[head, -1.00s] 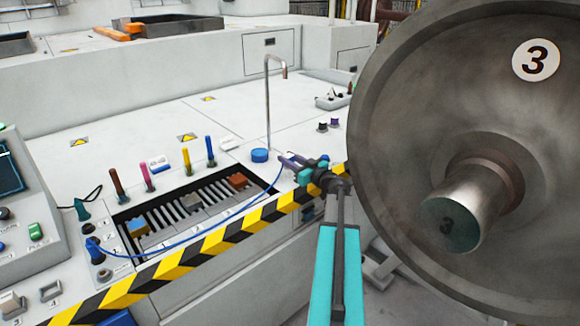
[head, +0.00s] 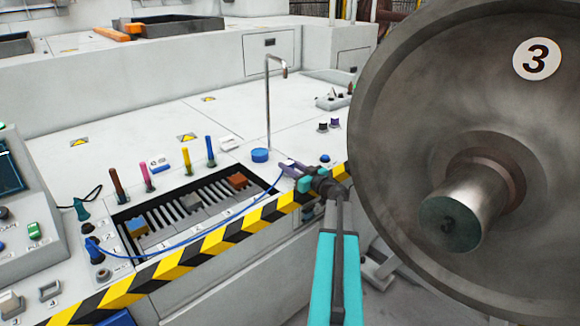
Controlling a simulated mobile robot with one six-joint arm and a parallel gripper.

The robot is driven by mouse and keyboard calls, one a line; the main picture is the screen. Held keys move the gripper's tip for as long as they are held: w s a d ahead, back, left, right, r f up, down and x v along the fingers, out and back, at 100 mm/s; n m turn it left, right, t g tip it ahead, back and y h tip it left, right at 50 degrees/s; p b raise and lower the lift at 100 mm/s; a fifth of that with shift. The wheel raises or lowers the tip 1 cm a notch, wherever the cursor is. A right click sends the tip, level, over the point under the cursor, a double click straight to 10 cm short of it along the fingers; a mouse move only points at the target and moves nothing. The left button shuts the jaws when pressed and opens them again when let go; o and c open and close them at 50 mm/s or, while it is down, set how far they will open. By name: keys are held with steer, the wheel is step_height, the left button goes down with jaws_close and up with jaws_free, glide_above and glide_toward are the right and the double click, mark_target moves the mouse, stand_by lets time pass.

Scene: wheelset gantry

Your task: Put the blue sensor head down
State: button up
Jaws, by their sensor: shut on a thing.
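My gripper (head: 285,167) is over the pale bench, just beyond the striped edge and close to the wheel's left rim. Its fingers point left and are shut on the blue sensor head. The head is too small and too covered by the fingers to make out. Its thin blue cable (head: 226,217) runs from the fingers across the slotted tray to a blue plug (head: 93,245) at the lower left. I cannot tell whether the held head touches the bench.
A blue round pad (head: 260,155) and a bent metal rod (head: 267,105) stand just left of my gripper. Several coloured pegs line the slotted tray (head: 160,262). The big wheel (head: 400,120) blocks the right. Bare bench lies behind the rod.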

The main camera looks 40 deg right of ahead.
steer(key=o, duration=1.1)
steer(key=shift+f, duration=0.1)
steer(key=shift+s, duration=0.1)
steer(key=s, duration=0.8)
steer(key=s+a, duration=0.1)
steer(key=s, duration=0.2)
steer(key=shift+s, duration=0.4)
